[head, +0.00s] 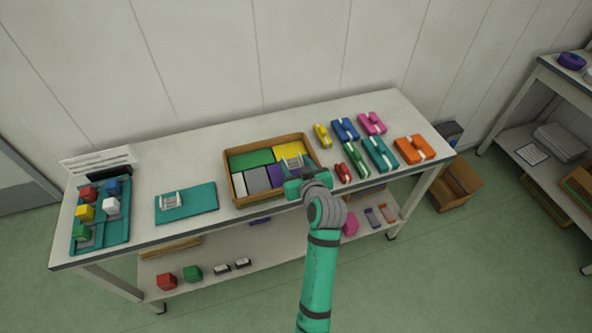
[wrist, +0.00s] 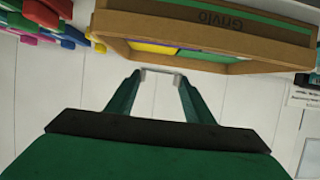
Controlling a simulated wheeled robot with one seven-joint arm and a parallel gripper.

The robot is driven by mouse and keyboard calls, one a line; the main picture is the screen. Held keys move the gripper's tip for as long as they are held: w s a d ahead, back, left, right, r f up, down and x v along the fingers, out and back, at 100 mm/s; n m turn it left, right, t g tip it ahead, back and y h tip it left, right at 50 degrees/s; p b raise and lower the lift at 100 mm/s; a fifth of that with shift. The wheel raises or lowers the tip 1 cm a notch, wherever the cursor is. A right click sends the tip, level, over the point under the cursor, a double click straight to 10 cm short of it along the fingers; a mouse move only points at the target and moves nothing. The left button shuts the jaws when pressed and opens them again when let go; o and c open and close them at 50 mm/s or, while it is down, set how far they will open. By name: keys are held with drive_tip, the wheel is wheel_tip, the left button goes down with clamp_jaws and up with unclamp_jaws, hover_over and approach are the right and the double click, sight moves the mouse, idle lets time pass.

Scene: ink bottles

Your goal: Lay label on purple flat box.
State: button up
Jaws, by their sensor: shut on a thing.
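The purple flat box (head: 275,175) lies in a brown open tray (head: 231,187) on the table, partly hidden by my gripper. Its purple also shows past the tray wall in the wrist view (wrist: 190,52). My gripper (head: 298,170) is over the right part of the tray. In the wrist view (wrist: 162,74) its two green fingers are shut on a thin pale piece, the label (wrist: 163,69), seen nearly edge-on. In the head view the label (head: 291,162) looks white and lined, above the tray. Whether it touches anything below is unclear.
Green (head: 250,160), yellow (head: 289,151), grey and white flat boxes share the tray. A teal mat (head: 203,198) with a pale lined piece lies to the left, beside a teal tray of cubes (head: 122,236). Several coloured blocks stand on the right.

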sight(295, 172)
drive_tip(key=shift+w+a+f, duration=0.1)
drive_tip(key=shift+w+f, duration=0.25)
drive_tip(key=shift+f, duration=0.05)
drive_tip(key=shift+w+f, duration=0.1)
drive_tip(key=shift+f, duration=1.55)
drive_tip(key=shift+f, duration=0.5)
drive_tip(key=shift+f, duration=0.1)
drive_tip(key=o, duration=1)
